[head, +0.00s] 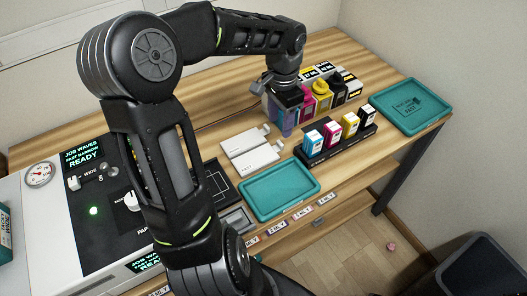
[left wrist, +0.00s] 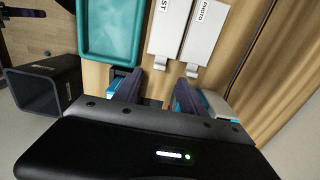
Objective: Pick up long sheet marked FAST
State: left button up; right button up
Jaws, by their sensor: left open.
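Two long pale sheets lie side by side on the wooden table in the head view, each with a small grey tab at one end. The sheet nearer the teal tray is the FAST sheet (head: 254,158); in the left wrist view its label (left wrist: 170,28) is partly cut off and reads "ST". The other is the PHOTO sheet (head: 243,141), also in the left wrist view (left wrist: 206,32). My left gripper (head: 286,108) is open and empty, right of the sheets by the ink bottles. In the left wrist view its spread fingers (left wrist: 157,92) point toward the sheets' tabbed ends. My right gripper is not in view.
A teal tray (head: 279,209) lies in front of the sheets; another tray (head: 441,106) is at the far right. A rack of small cartridges (head: 338,151) and coloured bottles (head: 325,100) stand close to my left gripper. A control panel (head: 100,200) is at left.

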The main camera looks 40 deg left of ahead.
aim_at(279, 143)
pick_arm(q)
jog(key=shift+f, duration=1.35)
jog(key=shift+f, duration=2.65)
grip_shut()
